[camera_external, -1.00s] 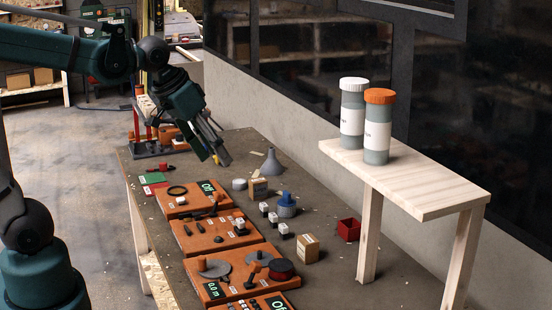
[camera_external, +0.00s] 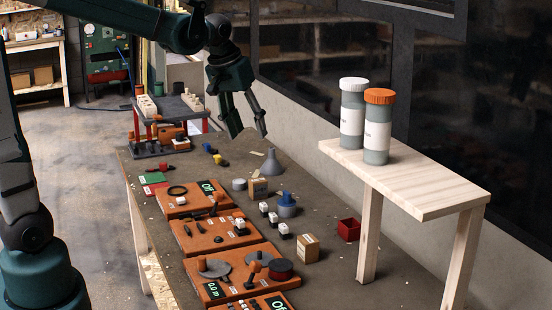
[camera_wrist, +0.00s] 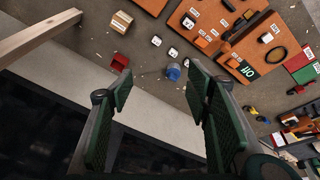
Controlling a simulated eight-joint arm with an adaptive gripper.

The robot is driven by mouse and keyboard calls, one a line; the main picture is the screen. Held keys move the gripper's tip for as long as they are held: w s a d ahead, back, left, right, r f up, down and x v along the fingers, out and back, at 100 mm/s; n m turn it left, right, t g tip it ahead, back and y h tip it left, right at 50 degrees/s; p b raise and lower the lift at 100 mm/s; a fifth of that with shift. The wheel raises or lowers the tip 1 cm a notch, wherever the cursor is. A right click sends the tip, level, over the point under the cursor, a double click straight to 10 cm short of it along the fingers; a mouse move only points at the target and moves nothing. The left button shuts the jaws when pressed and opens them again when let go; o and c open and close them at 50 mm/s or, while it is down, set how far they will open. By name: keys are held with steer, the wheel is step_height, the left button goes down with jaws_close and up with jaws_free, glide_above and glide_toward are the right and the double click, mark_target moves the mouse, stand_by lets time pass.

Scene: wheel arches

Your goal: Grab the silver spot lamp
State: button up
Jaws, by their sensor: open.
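My gripper (camera_external: 249,135) is open and empty above the far part of the table, with its fingers pointing down. In the wrist view my gripper (camera_wrist: 158,88) shows its two green-padded fingers wide apart. A grey cone with a narrow top (camera_external: 271,163) stands on the table just below and right of the fingers, apart from them. It could be the silver spot lamp, but I cannot tell for sure. A short grey cylinder (camera_external: 239,184) stands to its left. In the wrist view I cannot make out the cone; a finger may hide it.
Orange boards (camera_external: 222,234) with small parts line the table's left side. A blue-capped pot (camera_external: 287,205), white cubes, wooden blocks (camera_external: 308,248) and a red bin (camera_external: 348,229) stand to their right. A raised wooden shelf (camera_external: 425,190) holds two bottles (camera_external: 352,113).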

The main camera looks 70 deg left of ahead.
steer(key=w+a+f+n+g, duration=0.1)
steer(key=w+a+f+n, duration=0.25)
steer(key=w+a, duration=0.55)
steer(key=n+g+h, duration=0.2)
steer(key=n+g, duration=0.1)
steer(key=n, duration=0.2)
glide_toward(240, 182)
steer(key=shift+w+f, duration=0.1)
steer(key=shift+f, duration=0.35)
steer(key=shift+a+f+n, duration=0.1)
steer(key=shift+f+n, duration=0.05)
steer(key=shift+n, duration=0.1)
steer(key=shift+f, duration=0.1)
steer(key=shift+f, duration=1.2)
steer(key=shift+f, duration=0.1)
